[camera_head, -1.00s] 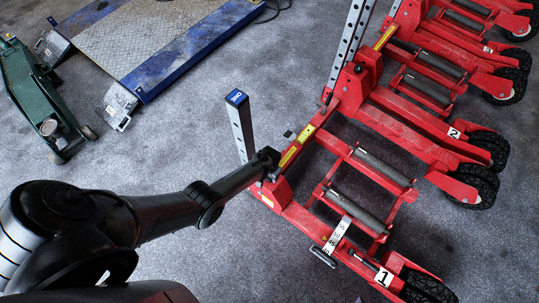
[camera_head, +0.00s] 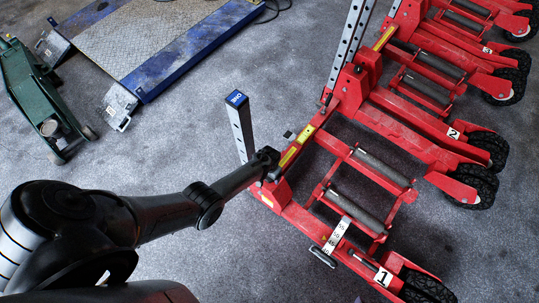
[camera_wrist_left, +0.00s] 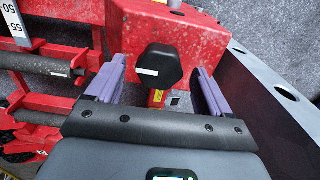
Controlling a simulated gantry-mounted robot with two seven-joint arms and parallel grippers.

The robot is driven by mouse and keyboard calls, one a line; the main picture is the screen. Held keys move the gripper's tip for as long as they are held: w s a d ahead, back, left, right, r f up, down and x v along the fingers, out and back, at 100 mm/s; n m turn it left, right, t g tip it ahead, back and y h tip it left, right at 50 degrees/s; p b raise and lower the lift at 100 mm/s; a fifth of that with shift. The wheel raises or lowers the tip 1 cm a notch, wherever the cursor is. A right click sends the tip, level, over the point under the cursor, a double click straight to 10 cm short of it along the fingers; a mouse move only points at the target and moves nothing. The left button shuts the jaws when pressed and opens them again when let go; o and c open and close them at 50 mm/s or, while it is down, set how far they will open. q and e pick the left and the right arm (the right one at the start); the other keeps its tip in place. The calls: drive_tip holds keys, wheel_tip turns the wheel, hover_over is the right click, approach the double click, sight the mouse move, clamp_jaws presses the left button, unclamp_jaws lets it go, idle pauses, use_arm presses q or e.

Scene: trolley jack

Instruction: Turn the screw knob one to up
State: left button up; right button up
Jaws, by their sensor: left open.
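The screw knob of trolley jack one is a black faceted knob with a white mark (camera_wrist_left: 159,68) in the left wrist view, against the red frame. My left gripper (camera_wrist_left: 160,85) is open, with its purple-grey fingers on either side of the knob and apart from it. In the head view my left gripper (camera_head: 268,158) is at the near end of red jack one (camera_head: 290,207), beside the yellow label. The knob is hidden there by the gripper. The number 1 plate (camera_head: 383,277) marks this jack. My right gripper is not seen.
A grey perforated post with a blue "ONE" cap (camera_head: 237,98) stands close beside my left gripper; its holed side (camera_wrist_left: 285,92) shows in the wrist view. More red jacks stand to the right. A green floor jack (camera_head: 40,100) and blue ramp platform (camera_head: 165,45) lie at the left on clear floor.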

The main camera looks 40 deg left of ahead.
use_arm(q)
wheel_tip(320, 180, up, 10)
drive_tip(key=p, duration=0.5)
drive_tip(key=shift+p, duration=0.3)
drive_tip(key=shift+s, duration=0.1)
